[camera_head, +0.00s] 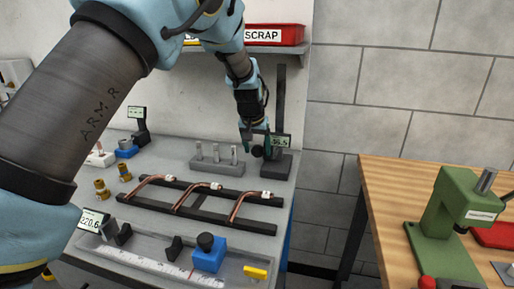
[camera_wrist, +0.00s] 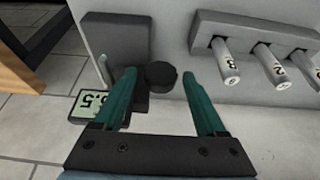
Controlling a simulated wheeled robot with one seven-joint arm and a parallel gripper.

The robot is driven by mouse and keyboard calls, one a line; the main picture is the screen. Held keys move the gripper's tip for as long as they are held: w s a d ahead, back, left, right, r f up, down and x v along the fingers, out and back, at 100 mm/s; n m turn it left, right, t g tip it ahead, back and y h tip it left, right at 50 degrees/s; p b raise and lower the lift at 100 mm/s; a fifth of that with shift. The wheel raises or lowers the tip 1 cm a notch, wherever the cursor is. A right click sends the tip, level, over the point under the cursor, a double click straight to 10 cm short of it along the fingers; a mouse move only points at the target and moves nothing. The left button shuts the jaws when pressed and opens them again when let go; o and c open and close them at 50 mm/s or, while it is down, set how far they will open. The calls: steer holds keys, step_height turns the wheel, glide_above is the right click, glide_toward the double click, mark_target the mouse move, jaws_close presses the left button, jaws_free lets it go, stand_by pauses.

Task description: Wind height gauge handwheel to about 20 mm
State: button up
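The height gauge stands at the back right of the grey bench, with a dark upright column (camera_head: 281,95) and a grey base (camera_head: 278,165). Its small lit display (camera_head: 281,141) also shows in the wrist view (camera_wrist: 88,105), turned and partly hidden, so I cannot read it surely. A round black handwheel (camera_wrist: 160,75) sticks out from the gauge; it also shows in the head view (camera_head: 257,151). My gripper (camera_wrist: 160,70) is open, with one teal finger on each side of the handwheel and visible gaps. I cannot tell how deep the fingers reach.
A grey block (camera_head: 217,165) with several numbered pins (camera_wrist: 225,62) stands close beside the gauge. A dark rack (camera_head: 200,205) with copper tubes lies in front. A red SCRAP bin (camera_head: 275,35) sits on the shelf above. A wooden table (camera_head: 400,185) stands to the right, past a floor gap.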

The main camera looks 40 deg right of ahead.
jaws_close()
stand_by(0.3)
steer(key=shift+f+b, duration=0.1)
steer(key=shift+b, duration=0.3)
steer(key=g+b, duration=0.1)
steer(key=b, duration=0.1)
steer(key=g+h+b, duration=0.1)
steer(key=shift+w+a+f+n+b, duration=0.2)
steer(key=shift+w+n+b, duration=0.1)
steer(key=shift+w+b, duration=0.1)
steer(key=g+h+b, duration=0.1)
steer(key=g+b, duration=0.1)
steer(key=b, duration=0.1)
steer(key=shift+h, duration=0.3)
steer(key=shift+a+r+n+g+h+b, duration=0.1)
steer(key=shift+n+g+h+b, duration=0.25)
steer(key=shift+b, duration=0.4)
